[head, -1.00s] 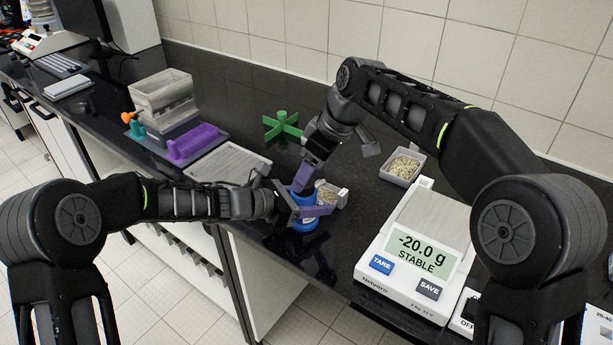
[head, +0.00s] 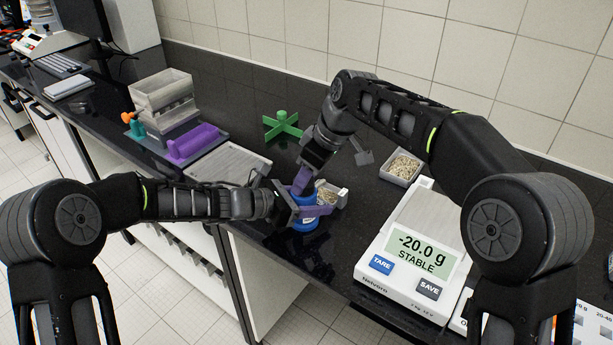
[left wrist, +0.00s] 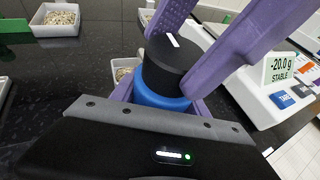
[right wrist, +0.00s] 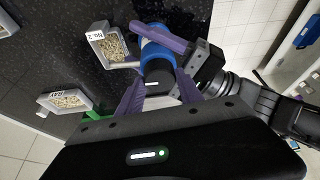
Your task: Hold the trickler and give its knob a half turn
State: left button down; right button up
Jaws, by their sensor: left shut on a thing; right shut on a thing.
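The trickler has a blue body (head: 305,225) and stands near the front edge of the dark counter. My left gripper (head: 303,211) is shut around the blue body, which also shows in the left wrist view (left wrist: 160,98). The black knob (left wrist: 170,65) with a white mark is on top. My right gripper (head: 302,181) comes from above with its purple fingers on either side of the knob, shut on it. The knob also shows in the right wrist view (right wrist: 158,72). In the head view the fingers hide most of the knob.
A small grain tray (head: 330,194) sits right behind the trickler. The scale (head: 395,282) to the right reads -20.0 g, STABLE. Another grain tray (head: 403,167), a green cross-shaped piece (head: 283,126) and a grey tray (head: 228,163) stand further back. The counter edge is close in front.

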jog(key=c, duration=0.5)
jog(key=shift+m, duration=0.3)
jog(key=m+h, duration=0.1)
jog(key=m, duration=0.1)
jog(key=m+t, duration=0.1)
jog(key=m, duration=0.2)
jog(key=shift+s+a+m+t+h, duration=0.15)
jog(key=shift+m+t+h, duration=0.15)
jog(key=shift+h, duration=0.1)
jog(key=m+h, duration=0.1)
jog(key=m, duration=0.3)
jog(key=shift+a+m+t+h, duration=0.15)
jog(key=shift+m+t+h, duration=0.15)
jog(key=shift+h, duration=0.1)
jog(key=m+h, duration=0.1)
jog(key=m, duration=0.3)
jog(key=shift+a+m+h, duration=0.1)
jog(key=shift+m+h, duration=0.2)
jog(key=shift+h, duration=0.1)
jog(key=o, duration=1.4)
